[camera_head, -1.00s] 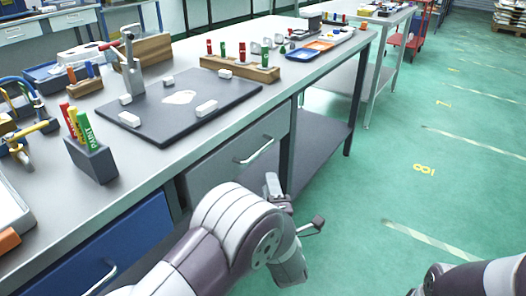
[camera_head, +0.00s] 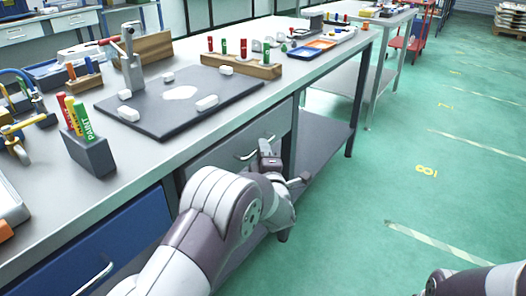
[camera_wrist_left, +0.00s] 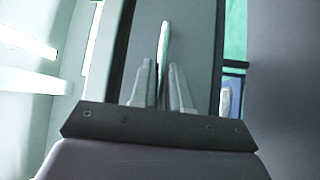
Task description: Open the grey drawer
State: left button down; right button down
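The grey drawer (camera_head: 222,157) sits shut under the front edge of the workbench, in the head view. Its pale bar handle (camera_head: 250,154) is partly hidden behind my left gripper (camera_head: 282,166). The left gripper is open and close in front of the handle, with its fingers apart. In the left wrist view, the handle (camera_wrist_left: 164,45) stands upright between the two fingers (camera_wrist_left: 161,82), in front of the grey drawer face (camera_wrist_left: 190,30). I cannot tell whether either finger touches it. Part of my right arm shows at the lower right of the head view; its gripper is out of sight.
A blue drawer (camera_head: 118,252) with its own handle is left of the grey one. The workbench top (camera_head: 205,135) carries a dark plate (camera_head: 150,115), a marker holder (camera_head: 92,155) and a wooden block (camera_head: 240,66). The green floor (camera_head: 380,180) to the right is clear.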

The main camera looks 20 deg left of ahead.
pick_arm(q)
jog(key=shift+d, duration=0.1)
jog(key=s+d, duration=0.4)
jog(key=d, duration=0.7)
jog(key=s+d+b, duration=0.1)
jog(key=s+d, duration=0.3)
jog(key=d, duration=0.7)
jog(key=shift+d, duration=0.2)
pick_arm(e)
jog(key=shift+f, duration=0.6)
pick_arm(q)
jog(key=shift+s, duration=0.1)
jog(key=c, duration=1.2)
grip_release()
jog(key=shift+o, duration=0.2)
jog(key=shift+f, duration=0.1)
